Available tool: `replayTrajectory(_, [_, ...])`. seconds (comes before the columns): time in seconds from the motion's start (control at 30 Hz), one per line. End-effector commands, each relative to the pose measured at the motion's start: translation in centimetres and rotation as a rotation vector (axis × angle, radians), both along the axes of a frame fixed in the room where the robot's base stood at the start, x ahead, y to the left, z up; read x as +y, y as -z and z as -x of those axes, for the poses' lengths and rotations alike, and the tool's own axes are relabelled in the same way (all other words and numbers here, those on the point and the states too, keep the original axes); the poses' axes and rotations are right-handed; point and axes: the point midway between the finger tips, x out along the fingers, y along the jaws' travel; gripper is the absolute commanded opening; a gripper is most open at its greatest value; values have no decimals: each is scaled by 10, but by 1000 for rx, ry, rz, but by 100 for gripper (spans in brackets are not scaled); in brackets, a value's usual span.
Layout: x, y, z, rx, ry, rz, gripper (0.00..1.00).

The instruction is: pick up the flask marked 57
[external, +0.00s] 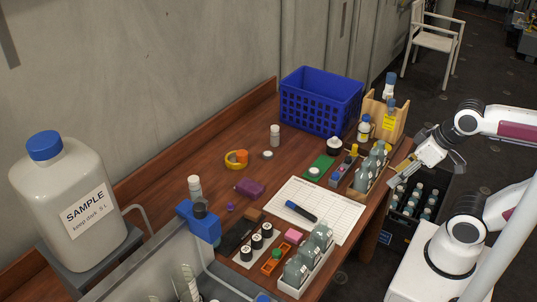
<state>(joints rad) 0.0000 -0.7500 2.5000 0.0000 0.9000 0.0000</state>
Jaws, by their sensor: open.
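Several grey-green flasks stand in a wooden rack (361,190) near the table's right edge; one of these flasks (362,177) shows at the near end. More grey-green flasks (296,271) stand in a white holder (311,278) at the near edge. Their markings are too small to read, so I cannot tell which flask is marked 57. My gripper (398,177) is open and empty, at the table's right edge, just right of the wooden rack. In this view its fingers appear close to the rack's flasks, but the depth gap is unclear.
A blue basket (320,101) and a wooden stand (392,119) with bottles are at the back. A dark crate (408,228) of bottles sits below the table edge. A white sheet (330,215) with a marker lies mid-table. A large sample jug (70,205) is at left.

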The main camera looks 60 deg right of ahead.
Motion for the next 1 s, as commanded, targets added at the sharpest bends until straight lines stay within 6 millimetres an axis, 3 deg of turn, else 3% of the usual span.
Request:
replayTrajectory(0.37, [0, -1, -2, -3, 0, 2, 40])
replayTrajectory(0.53, [-4, -5, -17, -24, 2, 17, 40])
replayTrajectory(0.67, [-9, -11, -41, -60, 1, 40, 40])
replayTrajectory(1.0, [-20, -31, -132, -202, -25, 116, 40])
